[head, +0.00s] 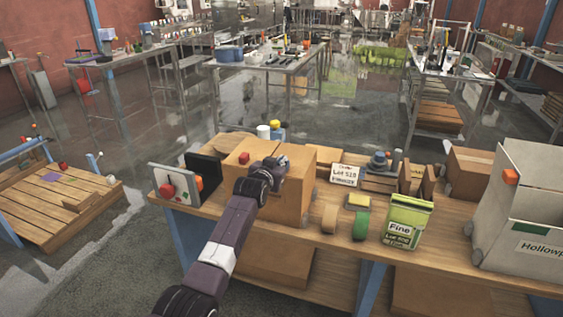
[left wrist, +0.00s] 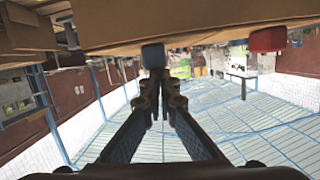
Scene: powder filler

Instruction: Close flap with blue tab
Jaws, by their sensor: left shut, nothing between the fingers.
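A brown box (head: 285,205) stands on the wooden workbench, with a red tab (head: 243,158) on its upper left part. In the left wrist view a brown panel (left wrist: 205,28) of it spans the top. A blue tab (left wrist: 153,55) and the red tab (left wrist: 267,39) sit along its edge. My left gripper (head: 282,163) is at the top of the box, right of the red tab. Its fingers (left wrist: 157,80) are shut and empty, with the tips at the blue tab; whether they touch it is unclear. In the head view the gripper seems to hide the blue tab. My right gripper is not in view.
Left of the box stand a pale panel with a red knob (head: 174,186) and a black panel (head: 204,170). Small canisters (head: 275,129) stand behind the box.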

